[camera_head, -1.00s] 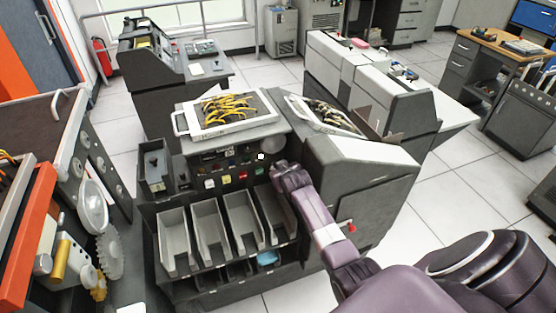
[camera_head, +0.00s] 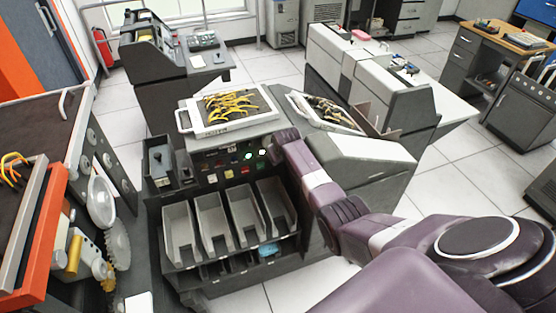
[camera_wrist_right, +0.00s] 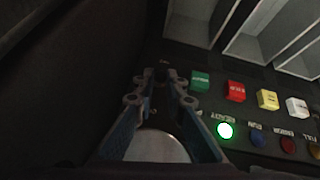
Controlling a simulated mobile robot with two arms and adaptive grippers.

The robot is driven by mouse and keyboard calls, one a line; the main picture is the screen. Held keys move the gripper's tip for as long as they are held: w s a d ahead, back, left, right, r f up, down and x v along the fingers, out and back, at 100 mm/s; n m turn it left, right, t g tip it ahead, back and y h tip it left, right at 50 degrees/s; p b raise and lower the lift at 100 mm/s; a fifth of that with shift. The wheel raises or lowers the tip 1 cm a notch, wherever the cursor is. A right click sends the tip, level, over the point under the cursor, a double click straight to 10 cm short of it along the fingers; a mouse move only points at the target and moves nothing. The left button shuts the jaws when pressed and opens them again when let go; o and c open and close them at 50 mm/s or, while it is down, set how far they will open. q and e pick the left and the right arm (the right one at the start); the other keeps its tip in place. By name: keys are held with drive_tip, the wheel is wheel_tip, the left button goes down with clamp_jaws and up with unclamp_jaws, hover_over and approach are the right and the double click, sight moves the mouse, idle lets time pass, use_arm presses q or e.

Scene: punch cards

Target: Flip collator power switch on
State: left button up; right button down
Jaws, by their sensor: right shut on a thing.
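The collator (camera_head: 215,165) is the dark machine in the middle of the head view. Its front panel has coloured buttons and lamps. My right arm reaches to the panel's right end, and its wrist hides the gripper there. In the right wrist view, my right gripper (camera_wrist_right: 162,78) has its fingertips close together around a small dark part, apparently the power switch (camera_wrist_right: 162,72), which is mostly hidden. The switch's position cannot be made out. A green lamp (camera_wrist_right: 225,131) labelled READY glows beside the fingers. My left gripper is not in view.
Green (camera_wrist_right: 200,81), red (camera_wrist_right: 235,91), yellow (camera_wrist_right: 268,100) and white (camera_wrist_right: 297,108) buttons line the panel near the fingers. Grey card bins (camera_head: 213,228) sit below the panel. A tray of yellow cables (camera_head: 184,121) lies on top. Clear floor lies to the right.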

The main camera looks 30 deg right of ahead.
drive_tip(key=c, duration=2)
unclamp_jaws()
drive_tip(key=v, duration=1.2)
drive_tip(key=shift+s, duration=0.1)
